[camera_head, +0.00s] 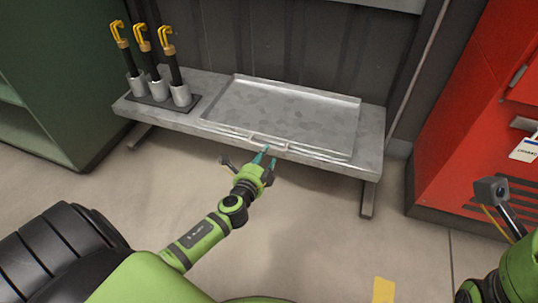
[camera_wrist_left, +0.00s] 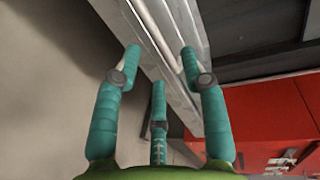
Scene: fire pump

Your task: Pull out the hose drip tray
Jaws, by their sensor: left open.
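The hose drip tray (camera_head: 285,110) is a shallow grey metal tray lying flat on a grey bench. It has a raised rim and a bar handle (camera_head: 268,143) on its front edge. My left gripper (camera_head: 265,154) is open at the bench's front edge, with its teal fingertips right by the handle. In the left wrist view, the open fingers (camera_wrist_left: 158,65) are spread around a pale bar and the metal edge. I cannot tell whether they touch it. My right gripper is not in view; only part of my right arm shows at the lower right.
The grey bench (camera_head: 205,80) stands against a dark ribbed wall. Three black tools with yellow hooks (camera_head: 148,60) stand in holders on its left end. A red cabinet (camera_head: 470,130) is at the right and a green cabinet (camera_head: 55,70) at the left. The floor in front is clear.

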